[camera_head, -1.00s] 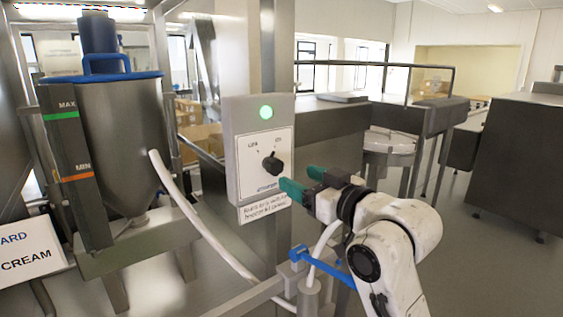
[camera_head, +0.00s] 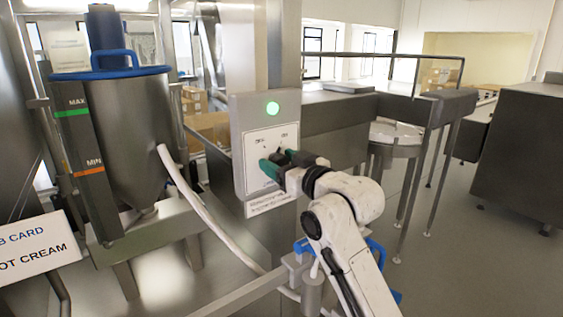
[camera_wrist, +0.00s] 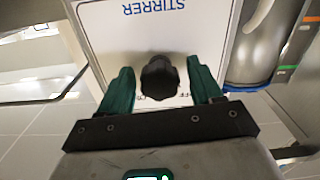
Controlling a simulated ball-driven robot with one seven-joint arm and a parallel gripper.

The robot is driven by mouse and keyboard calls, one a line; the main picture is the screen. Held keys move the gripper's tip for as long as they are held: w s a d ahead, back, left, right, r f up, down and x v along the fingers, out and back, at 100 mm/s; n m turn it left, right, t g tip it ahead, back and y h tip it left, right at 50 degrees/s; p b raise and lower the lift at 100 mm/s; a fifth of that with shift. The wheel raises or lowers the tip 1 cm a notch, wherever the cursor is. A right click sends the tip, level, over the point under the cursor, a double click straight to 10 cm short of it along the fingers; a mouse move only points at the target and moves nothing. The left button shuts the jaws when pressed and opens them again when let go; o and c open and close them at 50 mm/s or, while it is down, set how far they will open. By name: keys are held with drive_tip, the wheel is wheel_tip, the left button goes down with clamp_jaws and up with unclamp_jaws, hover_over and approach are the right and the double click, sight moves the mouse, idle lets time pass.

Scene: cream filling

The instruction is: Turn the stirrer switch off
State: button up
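The stirrer switch is a black rotary knob (camera_wrist: 160,78) on a white plate (camera_wrist: 108,28) lettered STIRRER, which appears upside down in the wrist view. A green lamp (camera_head: 272,108) glows above the plate on the grey switch box (camera_head: 238,150). My gripper (camera_wrist: 159,68) is open, with one green finger on each side of the knob and a visible gap to both. In the head view my gripper (camera_head: 284,160) is at the plate and mostly hides the knob. Part of the OFF lettering shows beside the knob in the wrist view.
A steel hopper (camera_head: 128,130) with a blue-rimmed lid stands left of the box. A pale hose (camera_head: 205,215) runs down from it, and a steel rail (camera_head: 225,302) crosses below. A sign (camera_head: 35,245) is at the lower left. Open floor (camera_head: 460,260) lies to the right.

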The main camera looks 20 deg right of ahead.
drive_tip(key=c, duration=1)
drive_tip(key=shift+n+b, duration=0.3)
drive_tip(key=shift+b, duration=0.15)
drive_tip(key=n+b, duration=0.2)
drive_tip(key=n, duration=0.1)
drive_tip(key=shift+f+b, duration=0.15)
drive_tip(key=shift+b, duration=0.2)
drive_tip(key=n+b, duration=0.2)
drive_tip(key=n, duration=0.1)
drive_tip(key=shift+n+b, duration=0.3)
drive_tip(key=shift+b, duration=0.1)
drive_tip(key=n+b, duration=0.2)
drive_tip(key=n, duration=0.1)
drive_tip(key=shift+a+n+b, duration=0.1)
drive_tip(key=shift+n+b, duration=0.95)
drive_tip(key=shift+n, duration=0.75)
